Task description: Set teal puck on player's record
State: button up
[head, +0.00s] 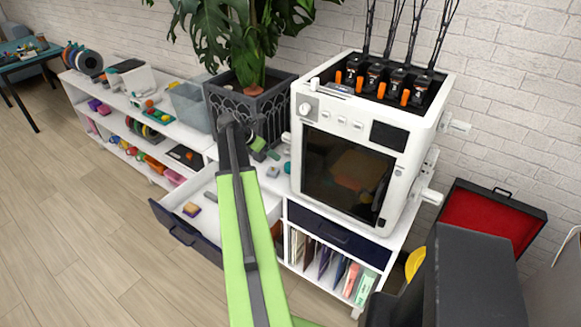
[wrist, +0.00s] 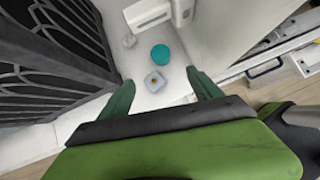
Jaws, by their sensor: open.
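The teal puck (wrist: 161,54) lies on the white cabinet top in the wrist view, just beyond my open fingertips. In the head view the teal puck (head: 287,167) shows small beside the white machine. My gripper (wrist: 161,90) is open and empty above the surface, with a small pale grey block (wrist: 156,82) showing between its fingers. In the head view my gripper (head: 266,151) is between the planter and the machine. A black case with a red lining (head: 487,226) stands open at right; my own dark part hides the area in front of it. I cannot make out a record.
The white machine (head: 345,185) stands close right of the puck. A dark planter (head: 272,92) with a large plant stands behind left. A drawer (head: 190,232) is pulled open below. A blue-grey bin (head: 190,104) sits further left. Floor at lower left is clear.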

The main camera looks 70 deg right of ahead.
jog(key=b, duration=1)
send_near(289, 165)
jog(key=x, duration=0.4)
jog(key=shift+s+f, duration=0.15)
jog(key=shift+s, duration=0.05)
jog(key=shift+s+d, duration=0.1)
jog(key=shift+d, duration=0.1)
jog(key=b+x, duration=0.4)
jog(key=shift+d+f, duration=0.1)
jog(key=shift+f, duration=0.4)
jog(key=shift+d+f, duration=0.15)
jog(key=shift+r, duration=0.2)
grip_shut()
